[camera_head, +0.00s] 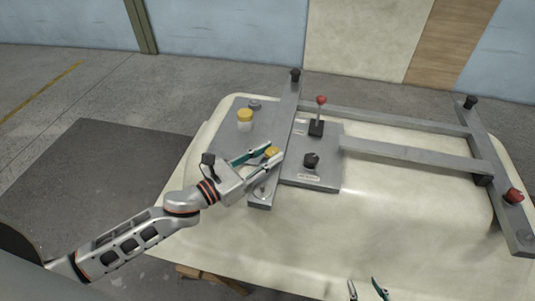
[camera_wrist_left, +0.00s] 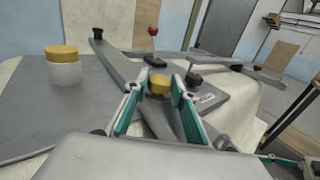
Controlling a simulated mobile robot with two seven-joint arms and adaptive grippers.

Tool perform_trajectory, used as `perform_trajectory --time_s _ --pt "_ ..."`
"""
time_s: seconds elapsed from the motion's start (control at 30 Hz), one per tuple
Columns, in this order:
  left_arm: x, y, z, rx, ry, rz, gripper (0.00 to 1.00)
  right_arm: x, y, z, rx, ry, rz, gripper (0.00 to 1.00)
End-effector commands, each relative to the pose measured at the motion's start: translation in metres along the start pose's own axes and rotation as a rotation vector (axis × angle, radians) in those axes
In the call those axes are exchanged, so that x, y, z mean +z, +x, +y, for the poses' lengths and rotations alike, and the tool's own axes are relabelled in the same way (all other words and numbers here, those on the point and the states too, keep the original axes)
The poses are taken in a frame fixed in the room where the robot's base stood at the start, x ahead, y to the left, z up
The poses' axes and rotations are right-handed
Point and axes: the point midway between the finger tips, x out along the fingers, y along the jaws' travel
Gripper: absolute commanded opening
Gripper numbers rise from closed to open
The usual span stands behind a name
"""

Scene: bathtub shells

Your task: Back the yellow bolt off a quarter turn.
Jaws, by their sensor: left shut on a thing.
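My left gripper (camera_head: 274,151) reaches in from the left and is shut on the bolt, one teal finger on each side. My right gripper (camera_head: 367,288) shows only by its fingertips at the bottom edge of the head view. They are apart with nothing between them, away from the bolt.
A white jar with a yellow lid (camera_head: 244,119) stands on the plate behind the bolt. A red-topped lever (camera_head: 320,101) and a black knob (camera_head: 311,160) rise to the right. Grey bars (camera_head: 410,151) cross the cream tub shell (camera_head: 330,235), whose front area is clear.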

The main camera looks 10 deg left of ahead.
Motion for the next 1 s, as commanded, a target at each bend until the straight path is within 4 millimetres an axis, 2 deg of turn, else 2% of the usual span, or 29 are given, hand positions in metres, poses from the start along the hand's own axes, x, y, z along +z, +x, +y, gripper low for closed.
perform_trajectory --time_s 0.03,0.07,0.1,0.13,0.57,0.67,1.0 --pt "0.000 0.000 0.000 0.000 0.001 0.001 0.04 0.000 0.000 0.000 0.000 0.000 0.000 0.40" --pt "0.000 0.000 0.000 0.000 0.001 0.001 0.28 0.000 0.000 0.000 0.000 0.000 -0.001 0.40" --pt "0.000 0.000 0.000 0.000 0.001 0.001 0.38 0.000 0.000 0.000 0.000 0.000 -0.001 0.40" --pt "0.000 0.000 0.000 0.000 0.001 0.001 0.42 0.000 0.000 0.000 0.000 0.000 -0.001 0.40" --pt "-0.001 -0.005 0.000 -0.001 0.000 0.001 0.42 0.001 0.001 0.002 0.002 -0.004 -0.002 0.40" --pt "-0.002 -0.015 0.000 0.000 -0.002 0.003 0.42 0.001 0.001 0.002 0.002 -0.003 -0.001 0.40" --pt "-0.002 -0.071 -0.001 0.000 -0.003 0.004 0.42 0.000 0.000 0.001 0.001 -0.002 -0.001 0.40"
